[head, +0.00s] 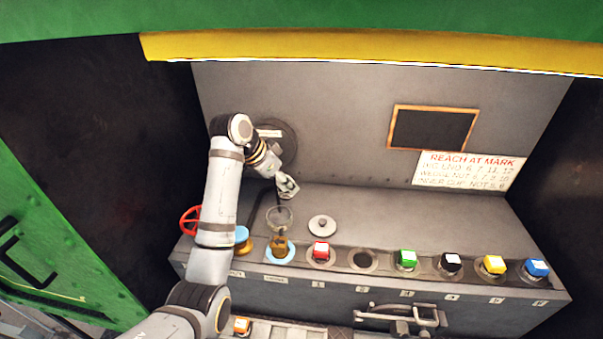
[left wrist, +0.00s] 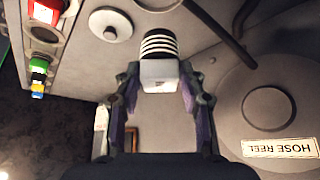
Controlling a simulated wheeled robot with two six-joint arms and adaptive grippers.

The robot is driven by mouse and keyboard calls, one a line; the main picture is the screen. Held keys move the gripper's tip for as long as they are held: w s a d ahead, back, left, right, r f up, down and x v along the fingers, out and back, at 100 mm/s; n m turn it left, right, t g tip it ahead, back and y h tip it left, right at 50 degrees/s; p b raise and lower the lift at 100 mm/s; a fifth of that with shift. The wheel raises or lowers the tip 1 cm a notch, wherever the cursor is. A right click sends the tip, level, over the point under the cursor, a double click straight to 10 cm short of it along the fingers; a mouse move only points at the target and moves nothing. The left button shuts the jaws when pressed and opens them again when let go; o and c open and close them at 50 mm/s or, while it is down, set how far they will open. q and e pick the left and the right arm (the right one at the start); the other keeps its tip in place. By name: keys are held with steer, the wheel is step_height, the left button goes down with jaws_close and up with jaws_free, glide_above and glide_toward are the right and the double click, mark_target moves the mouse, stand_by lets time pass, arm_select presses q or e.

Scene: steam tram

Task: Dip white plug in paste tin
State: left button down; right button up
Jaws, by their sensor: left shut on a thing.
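My left gripper (head: 288,187) is above the back of the grey console. In the left wrist view the gripper (left wrist: 155,100) is shut on the white plug (left wrist: 160,74), whose white block sits between the fingers and whose black-and-white ringed end points away from them. The plug is hardly visible in the head view. A round, open-looking vessel (head: 280,217), apparently the paste tin, stands just in front of and below the gripper; its contents are unclear. A pale round lid (head: 322,226) with a knob lies right of it. The plug appears apart from the vessel. My right gripper is out of view.
Along the console's front edge are red (head: 321,250), green (head: 406,259), black (head: 450,262), yellow (head: 492,266) and blue (head: 536,269) plugs and an empty socket (head: 362,260). A brass object (head: 280,248) and a red handwheel (head: 190,221) are at the left. A hose reel (left wrist: 268,108) is near the gripper.

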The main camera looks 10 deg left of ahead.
arm_select(q)
steer(key=shift+s+a+r, duration=0.25)
steer(key=shift+s+a, duration=0.7)
steer(key=shift+a, duration=0.05)
step_height(320, 180, down, 4)
steer(key=shift+s+r, duration=0.15)
steer(key=shift+w+d+f, duration=0.15)
steer(key=shift+w+f, duration=0.05)
steer(key=shift+f, duration=0.7)
steer(key=shift+s+a, duration=0.15)
steer(key=shift+a, duration=0.05)
steer(key=shift+f, duration=0.1)
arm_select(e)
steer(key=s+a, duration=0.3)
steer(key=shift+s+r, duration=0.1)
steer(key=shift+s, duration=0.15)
